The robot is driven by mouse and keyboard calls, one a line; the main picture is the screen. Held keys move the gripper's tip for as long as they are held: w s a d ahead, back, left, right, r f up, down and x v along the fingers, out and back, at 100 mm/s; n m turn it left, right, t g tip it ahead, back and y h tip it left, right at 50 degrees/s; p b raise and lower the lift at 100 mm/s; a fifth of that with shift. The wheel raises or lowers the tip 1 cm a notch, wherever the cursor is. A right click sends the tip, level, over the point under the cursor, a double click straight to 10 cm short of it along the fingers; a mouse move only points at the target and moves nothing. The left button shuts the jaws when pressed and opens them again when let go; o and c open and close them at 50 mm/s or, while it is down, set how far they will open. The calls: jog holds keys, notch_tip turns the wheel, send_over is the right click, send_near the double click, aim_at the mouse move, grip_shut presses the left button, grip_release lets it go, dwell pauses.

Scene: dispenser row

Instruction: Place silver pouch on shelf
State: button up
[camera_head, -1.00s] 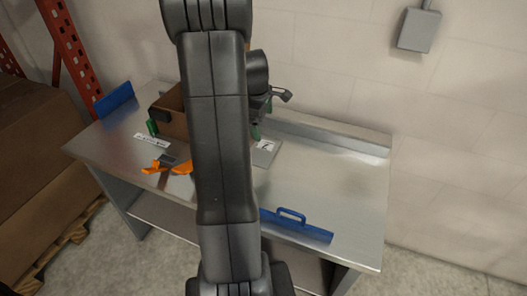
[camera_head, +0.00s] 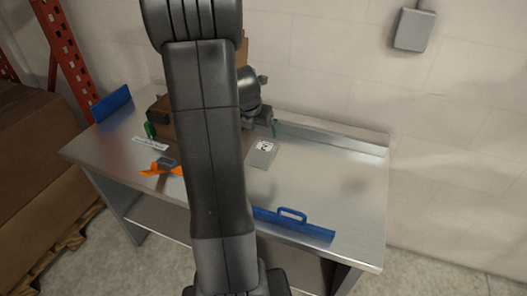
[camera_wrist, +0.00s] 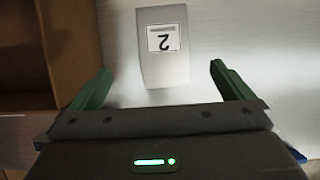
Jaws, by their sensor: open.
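The silver pouch (camera_head: 262,154), a flat grey packet with a white label, lies on the metal table top (camera_head: 330,185). In the wrist view the pouch (camera_wrist: 163,72) shows its label with an upside-down 2. My gripper (camera_wrist: 160,68) is open, its green fingers spread to either side of the pouch's near end. The pouch extends beyond the fingertips, and nothing is held. I cannot tell the height of the fingers above it. A lower shelf (camera_head: 150,215) shows beneath the table top.
A brown box (camera_wrist: 70,45) stands left of the pouch. An orange tool (camera_head: 158,169) lies at the table's left. A blue handled bar (camera_head: 292,216) lies at the front edge; a blue plate (camera_head: 112,103) stands at the left end. The table's right side is clear.

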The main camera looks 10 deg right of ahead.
send_over(264, 148)
jog(key=s+a, duration=0.1)
jog(key=a, duration=0.1)
jog(key=f, duration=0.6)
jog(key=shift+s+d, duration=0.15)
jog(key=shift+s, duration=0.05)
jog(key=shift+s+b+x, duration=0.2)
jog(key=shift+b+x, duration=0.15)
jog(key=shift+x, duration=1)
jog(key=shift+s+b+x, duration=0.25)
jog(key=shift+b+x, duration=0.05)
jog(key=shift+x, duration=1.1)
jog(key=c, duration=1)
jog(key=shift+r, duration=0.1)
